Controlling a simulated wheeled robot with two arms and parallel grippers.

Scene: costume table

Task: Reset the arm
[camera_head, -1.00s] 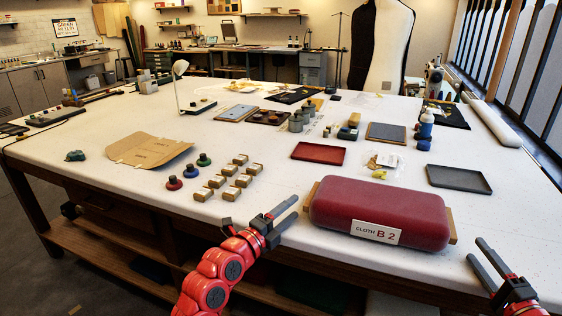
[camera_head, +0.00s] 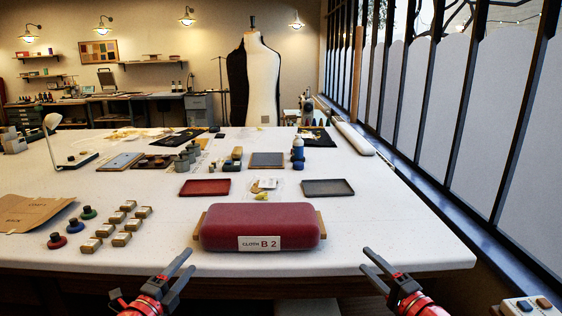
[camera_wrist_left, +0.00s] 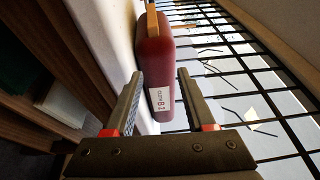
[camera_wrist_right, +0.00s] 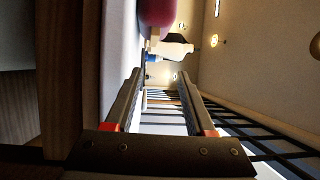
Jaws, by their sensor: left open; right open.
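My left gripper (camera_head: 178,272) is open and empty at the near edge of the table, to the left of the red cloth roll. It also shows in the left wrist view (camera_wrist_left: 158,90), with the roll beyond its fingers. My right gripper (camera_head: 376,267) is open and empty at the near edge, to the right of the roll. In the right wrist view its fingers (camera_wrist_right: 163,85) are apart with nothing between them. The dark red roll (camera_head: 262,219) lies on the table near its front edge, with a white "CLOTH B 2" label (camera_head: 259,243) facing me. Neither gripper touches it.
The white table (camera_head: 395,235) has free room right of the roll. A red tray (camera_head: 205,188) and a grey tray (camera_head: 328,188) lie behind it. Several small boxes (camera_head: 121,239) and spools (camera_head: 57,242) stand at left. A barred window wall runs along the right.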

